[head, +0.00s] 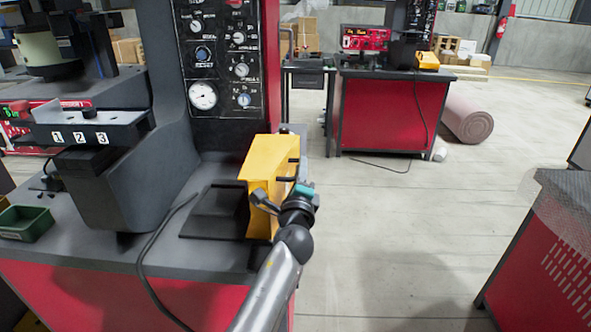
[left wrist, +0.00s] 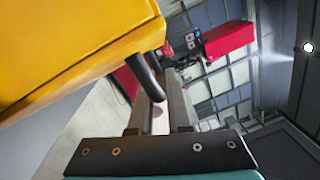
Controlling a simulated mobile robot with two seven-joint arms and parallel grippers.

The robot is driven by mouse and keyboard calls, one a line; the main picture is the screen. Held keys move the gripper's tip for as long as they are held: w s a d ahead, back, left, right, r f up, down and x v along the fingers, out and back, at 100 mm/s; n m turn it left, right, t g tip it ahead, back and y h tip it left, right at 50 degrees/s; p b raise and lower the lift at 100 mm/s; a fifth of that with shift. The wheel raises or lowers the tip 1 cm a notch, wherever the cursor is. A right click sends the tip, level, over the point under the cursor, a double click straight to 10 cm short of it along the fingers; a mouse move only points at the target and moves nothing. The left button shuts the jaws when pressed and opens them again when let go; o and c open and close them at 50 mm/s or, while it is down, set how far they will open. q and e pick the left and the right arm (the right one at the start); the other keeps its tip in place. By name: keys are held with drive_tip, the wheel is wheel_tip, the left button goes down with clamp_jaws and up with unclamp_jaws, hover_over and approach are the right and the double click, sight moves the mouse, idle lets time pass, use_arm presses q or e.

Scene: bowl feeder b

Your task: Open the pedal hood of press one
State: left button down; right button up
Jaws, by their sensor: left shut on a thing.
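The yellow pedal hood (head: 270,175) stands steeply upright at the right edge of the near press table. A flat black pedal base (head: 215,212) lies exposed to its left. My left gripper (head: 290,171) is at the hood's right side, its arm reaching up from below. In the left wrist view, the hood (left wrist: 70,45) fills the upper left. A short black handle (left wrist: 147,76) sticks out from it to the fingers of my left gripper (left wrist: 160,98), which are shut on it. The exact contact at the fingertips is partly hidden. My right gripper is not in view.
The press's dark body (head: 135,180) and gauge panel (head: 220,60) rise left and behind. A green tray (head: 25,222) sits at the table's left. A black cable (head: 150,245) hangs over the front. The floor (head: 400,220) to the right is clear up to another red bench (head: 550,250).

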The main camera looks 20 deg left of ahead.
use_arm(q)
drive_tip(key=shift+a+f, duration=0.1)
drive_tip(key=shift+f, duration=0.2)
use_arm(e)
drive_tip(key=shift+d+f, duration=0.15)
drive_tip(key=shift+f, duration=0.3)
use_arm(q)
drive_tip(key=c, duration=0.9)
unclamp_jaws()
drive_tip(key=shift+f, duration=0.2)
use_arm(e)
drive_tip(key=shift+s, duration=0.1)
use_arm(q)
drive_tip(key=shift+s, duration=0.45)
drive_tip(key=v, duration=0.7)
drive_tip(key=p+v, duration=0.1)
drive_tip(key=v, duration=0.6)
drive_tip(key=shift+s+a+r, duration=0.1)
drive_tip(key=shift+s+r, duration=0.1)
drive_tip(key=shift+s, duration=0.05)
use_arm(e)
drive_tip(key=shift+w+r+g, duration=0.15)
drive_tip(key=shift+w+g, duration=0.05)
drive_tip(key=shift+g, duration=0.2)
